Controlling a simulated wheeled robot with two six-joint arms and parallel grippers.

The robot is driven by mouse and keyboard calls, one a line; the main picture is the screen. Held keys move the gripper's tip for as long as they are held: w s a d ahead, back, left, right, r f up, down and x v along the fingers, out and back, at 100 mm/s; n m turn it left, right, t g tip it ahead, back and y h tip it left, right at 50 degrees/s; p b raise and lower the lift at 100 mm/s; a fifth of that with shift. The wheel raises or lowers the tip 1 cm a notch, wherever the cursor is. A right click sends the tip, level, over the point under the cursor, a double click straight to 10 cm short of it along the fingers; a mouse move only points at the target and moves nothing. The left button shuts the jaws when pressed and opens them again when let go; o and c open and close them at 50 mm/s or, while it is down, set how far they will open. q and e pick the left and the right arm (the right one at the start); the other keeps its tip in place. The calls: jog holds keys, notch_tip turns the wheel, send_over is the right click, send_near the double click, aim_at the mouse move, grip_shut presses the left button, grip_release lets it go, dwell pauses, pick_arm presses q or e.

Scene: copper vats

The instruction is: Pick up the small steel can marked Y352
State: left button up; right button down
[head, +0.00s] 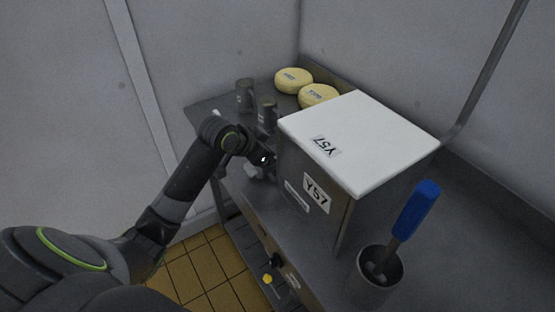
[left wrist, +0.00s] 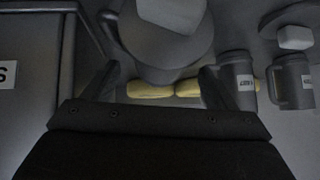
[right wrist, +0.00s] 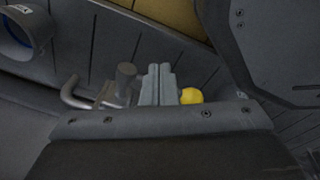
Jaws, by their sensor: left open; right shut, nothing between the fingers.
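Two small steel cans with pale labels, a nearer one (head: 267,113) and a farther one (head: 245,95), stand on the steel table at the back left in the head view. Two labelled cans, a left one (left wrist: 237,72) and a right one (left wrist: 290,82), show at the right of the left wrist view; their labels are too small to read, so I cannot tell which is Y352. My left gripper (left wrist: 160,82) is open. A grey rounded body (left wrist: 165,45) with a pale block shows between its fingers. My right gripper (right wrist: 157,85) is shut and empty, away from the cans.
A steel box (head: 310,195) with a white lid, marked Y57, stands right of my left arm. Two yellow rounds, a left one (head: 293,81) and a right one (head: 319,96), lie behind. A steel cup (head: 365,285) holds a blue-handled tool (head: 418,210). A yellow knob (right wrist: 192,96) shows near my right fingers.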

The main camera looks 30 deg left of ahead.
aim_at(275, 150)
pick_arm(q)
jog(key=shift+x, duration=1.55)
jog(key=shift+r, duration=0.1)
grip_shut()
